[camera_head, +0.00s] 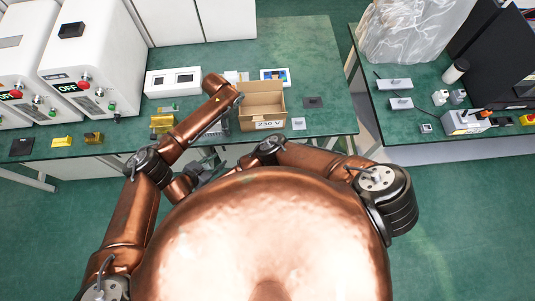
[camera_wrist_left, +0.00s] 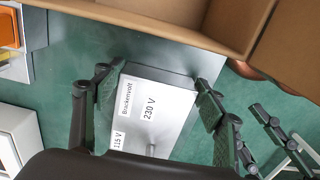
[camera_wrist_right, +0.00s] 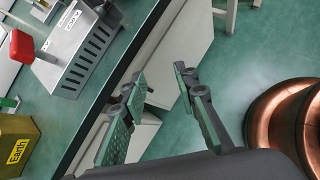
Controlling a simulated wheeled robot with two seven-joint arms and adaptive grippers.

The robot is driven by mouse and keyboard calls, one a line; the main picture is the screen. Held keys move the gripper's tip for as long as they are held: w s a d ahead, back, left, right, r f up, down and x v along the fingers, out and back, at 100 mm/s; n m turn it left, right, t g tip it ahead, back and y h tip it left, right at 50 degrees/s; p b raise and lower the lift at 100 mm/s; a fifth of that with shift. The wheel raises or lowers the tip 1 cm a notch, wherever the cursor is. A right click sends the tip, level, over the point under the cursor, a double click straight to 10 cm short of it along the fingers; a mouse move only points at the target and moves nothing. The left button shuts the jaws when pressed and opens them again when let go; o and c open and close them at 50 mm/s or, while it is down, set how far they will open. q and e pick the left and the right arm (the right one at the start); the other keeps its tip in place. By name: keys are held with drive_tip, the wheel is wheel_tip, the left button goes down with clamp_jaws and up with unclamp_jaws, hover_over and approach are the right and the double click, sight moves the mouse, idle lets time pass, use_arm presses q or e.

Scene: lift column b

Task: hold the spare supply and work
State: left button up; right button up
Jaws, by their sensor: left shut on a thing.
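The spare supply is a grey metal box (camera_wrist_left: 150,102) with labels reading 230 V and 115 V, between the fingers of my left gripper (camera_wrist_left: 155,80). My left gripper is shut on it. The slotted side of the supply and a red knob on a rod show in the right wrist view (camera_wrist_right: 85,55). In the head view the supply lies partly behind my arm, left of the cardboard box. I cannot tell whether it touches the bench. My right gripper (camera_wrist_right: 157,78) is open and empty, in front of the bench edge. In the head view it (camera_head: 205,170) is partly hidden.
An open cardboard box (camera_head: 262,97) marked 230 V stands on the green bench (camera_head: 312,65). A yellow Earth box (camera_wrist_right: 16,142) sits left of the supply. White cabinets (camera_head: 95,55) reading OFF stand at the left. A second bench (camera_head: 420,110) at the right holds small devices.

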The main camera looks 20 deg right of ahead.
drive_tip(key=s+d+f+m+g+h, duration=0.1)
drive_tip(key=s+d+f+m+g, duration=0.1)
drive_tip(key=d+f, duration=0.4)
drive_tip(key=s+d+f+m+g+h, duration=0.1)
drive_tip(key=d+f, duration=0.6)
drive_tip(key=d, duration=0.7)
drive_tip(key=shift+s+d+f+m+g, duration=0.2)
drive_tip(key=shift+s+m+g, duration=0.5)
drive_tip(key=shift+s+g, duration=0.6)
drive_tip(key=shift+o, duration=0.4)
drive_tip(key=shift+s, duration=0.1)
